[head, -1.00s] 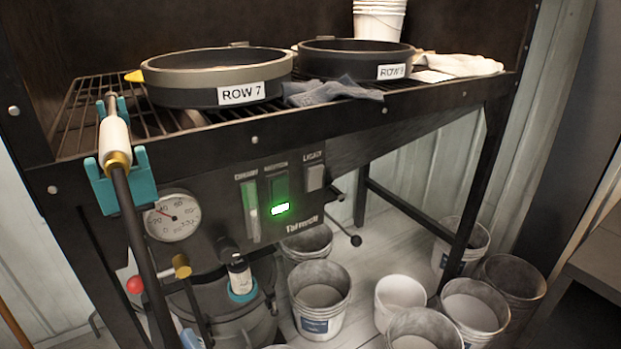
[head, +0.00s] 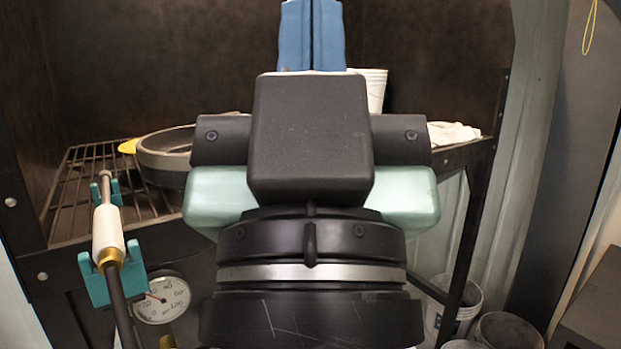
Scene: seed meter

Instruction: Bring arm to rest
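My gripper (head: 312,36) stands upright in the middle of the head view, close to the camera. Its two blue fingers lie side by side with only a thin dark line between them, so it looks shut. Nothing shows between them, but the tips are cut off by the top edge. My black wrist and pale green hand body fill the centre below the fingers and hide much of the rack and panel behind.
A black rack with a wire shelf (head: 85,205) stands behind. On it are a round pan (head: 165,160), a white bucket stack (head: 377,88) and a white cloth (head: 455,134). A lever with a white sleeve (head: 107,232) and a gauge (head: 163,300) are at left. Buckets (head: 508,330) stand at lower right.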

